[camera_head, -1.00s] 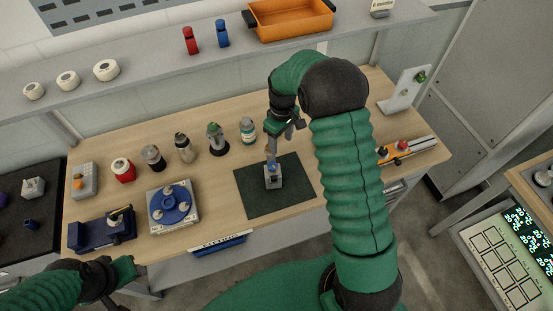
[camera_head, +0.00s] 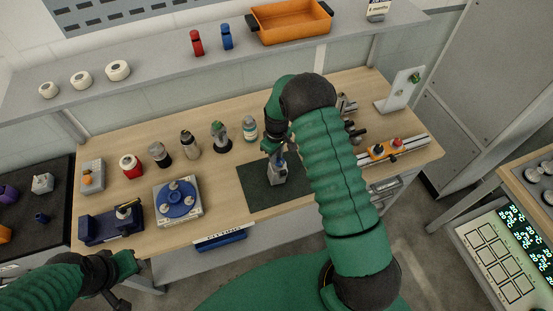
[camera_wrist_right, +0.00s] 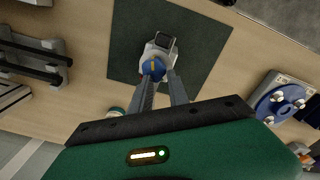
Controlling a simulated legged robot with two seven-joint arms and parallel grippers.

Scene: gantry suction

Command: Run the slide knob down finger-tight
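A small grey block (camera_head: 278,179) with a blue knob on top stands on the dark green mat (camera_head: 256,196). In the right wrist view the blue knob (camera_wrist_right: 154,68) has a yellow mark. My right gripper (camera_wrist_right: 164,77) is over the block, its two fingers apart and pointing at the knob. The knob is close to the fingertips, nearer the left one; I cannot tell whether they touch. In the head view my right gripper (camera_head: 273,150) largely hides the knob. My left gripper (camera_head: 122,280) is low at the left, away from the block; its jaw is unclear.
A blue round fixture (camera_head: 178,198) and a dark blue vise-like fixture (camera_head: 110,227) are at the left.

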